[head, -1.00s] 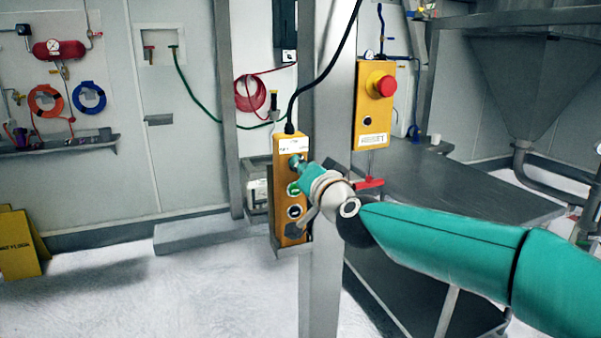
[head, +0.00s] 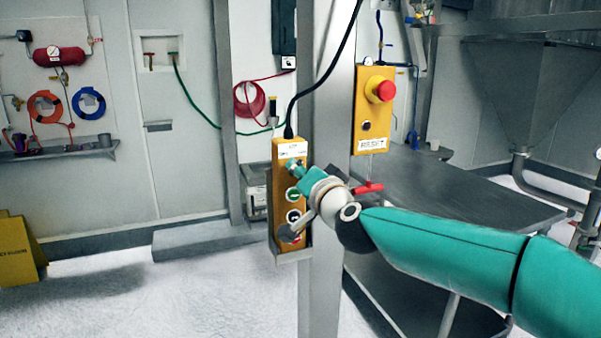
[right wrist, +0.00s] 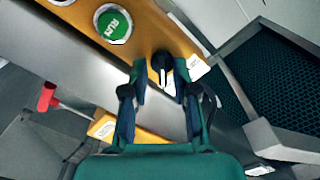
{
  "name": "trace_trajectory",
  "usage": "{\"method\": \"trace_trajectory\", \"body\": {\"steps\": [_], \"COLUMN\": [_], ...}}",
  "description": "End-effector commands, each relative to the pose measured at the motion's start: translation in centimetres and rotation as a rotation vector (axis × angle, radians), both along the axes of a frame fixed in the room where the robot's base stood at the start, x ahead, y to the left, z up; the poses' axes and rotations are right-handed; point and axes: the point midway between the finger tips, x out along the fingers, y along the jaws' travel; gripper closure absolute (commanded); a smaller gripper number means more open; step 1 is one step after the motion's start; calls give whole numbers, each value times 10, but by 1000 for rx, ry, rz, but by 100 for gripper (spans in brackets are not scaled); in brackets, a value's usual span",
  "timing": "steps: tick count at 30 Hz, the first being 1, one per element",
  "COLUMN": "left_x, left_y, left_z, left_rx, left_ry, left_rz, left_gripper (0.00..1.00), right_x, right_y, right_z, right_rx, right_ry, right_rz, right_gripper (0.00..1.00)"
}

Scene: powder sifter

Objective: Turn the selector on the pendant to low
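The yellow pendant (head: 287,149) hangs upright on the grey post in the head view, with a label at its top and a column of round controls. My right gripper (head: 293,167) is at its upper part and hides the selector there. In the right wrist view, the black selector knob (right wrist: 162,62) with a white pointer line sits on the yellow face beside the green RUN button (right wrist: 113,23). The fingers of my right gripper (right wrist: 162,77) are apart, one on each side of the knob; I cannot tell whether they touch it. My left gripper is out of view.
A yellow box with a red emergency stop (head: 380,89) is mounted right of the pendant. A red handle (head: 368,187) is just beside my right wrist. A black cable (head: 322,82) runs up from the pendant. A grey table (head: 460,190) stands at right.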

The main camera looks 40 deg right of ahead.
Motion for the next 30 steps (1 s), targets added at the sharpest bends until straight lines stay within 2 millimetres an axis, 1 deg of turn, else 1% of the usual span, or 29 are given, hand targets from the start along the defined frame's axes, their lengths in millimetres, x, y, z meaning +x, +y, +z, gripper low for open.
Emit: {"method": "trace_trajectory", "body": {"steps": [9, 14, 17, 27, 30], "left_x": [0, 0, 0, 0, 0], "left_y": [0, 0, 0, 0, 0], "left_z": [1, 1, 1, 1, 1], "left_rx": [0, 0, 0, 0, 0], "left_ry": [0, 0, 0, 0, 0], "left_rz": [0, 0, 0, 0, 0], "left_gripper": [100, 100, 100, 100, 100], "right_x": [-1, -11, -25, -90, -104], "right_y": [0, 2, 6, 21, 25], "right_z": [2, 3, 3, 2, 2], "right_rx": [-2, -1, -2, -1, 0], "right_ry": [-4, -6, -7, -7, -6], "right_rz": [-1, 0, 0, 0, 0], "right_gripper": [65, 65, 65, 65, 65]}}
